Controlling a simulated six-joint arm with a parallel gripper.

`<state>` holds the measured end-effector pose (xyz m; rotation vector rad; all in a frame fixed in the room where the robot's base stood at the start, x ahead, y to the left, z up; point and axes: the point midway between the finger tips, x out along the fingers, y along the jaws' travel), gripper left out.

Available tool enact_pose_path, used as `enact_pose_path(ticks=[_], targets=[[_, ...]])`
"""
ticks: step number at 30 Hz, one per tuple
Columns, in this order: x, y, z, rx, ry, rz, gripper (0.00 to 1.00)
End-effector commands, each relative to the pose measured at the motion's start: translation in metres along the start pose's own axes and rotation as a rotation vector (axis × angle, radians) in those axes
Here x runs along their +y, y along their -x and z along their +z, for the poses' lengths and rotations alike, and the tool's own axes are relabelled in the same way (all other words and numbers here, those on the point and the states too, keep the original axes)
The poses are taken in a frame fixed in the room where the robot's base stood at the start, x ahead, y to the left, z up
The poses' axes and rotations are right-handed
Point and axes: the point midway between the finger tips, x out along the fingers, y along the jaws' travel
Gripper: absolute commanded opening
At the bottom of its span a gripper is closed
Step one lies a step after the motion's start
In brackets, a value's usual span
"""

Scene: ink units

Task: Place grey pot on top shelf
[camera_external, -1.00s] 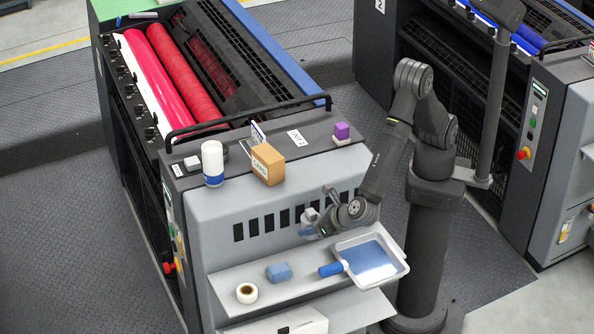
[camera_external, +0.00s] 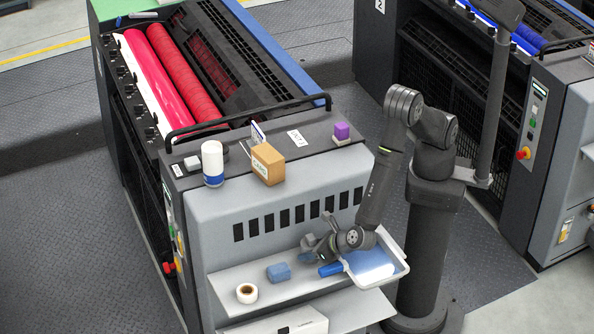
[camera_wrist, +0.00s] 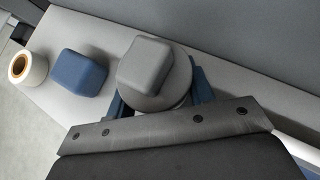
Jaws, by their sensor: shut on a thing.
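The grey pot (camera_wrist: 150,68) has a round body and a blocky rounded top. My gripper (camera_wrist: 158,100) is shut on it, with a blue finger on either side in the wrist view. In the external view the pot (camera_external: 308,241) and my gripper (camera_external: 307,257) are low over the top shelf (camera_external: 232,279), in front of the slotted panel. My arm and fingers hide part of the pot. I cannot tell whether its bottom touches the shelf.
The block also shows left of the pot in the wrist view (camera_wrist: 80,72). A lower shelf (camera_external: 352,309) lies below.

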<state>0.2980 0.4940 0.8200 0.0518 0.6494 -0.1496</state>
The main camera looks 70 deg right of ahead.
Motion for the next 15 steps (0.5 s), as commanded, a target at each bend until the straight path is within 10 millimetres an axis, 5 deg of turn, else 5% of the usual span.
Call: enact_pose_path(ticks=[6, 7, 10, 15], targets=[[0.0002, -0.0016, -0.0019, -0.001, 0.000, 0.000, 0.07], [-0.0002, -0.0021, -0.0028, 0.000, 0.001, -0.001, 0.50], [-0.0001, -0.0018, -0.0025, 0.000, 0.001, 0.000, 0.70], [-0.0002, -0.0018, -0.0024, 0.000, 0.001, 0.000, 0.70]])
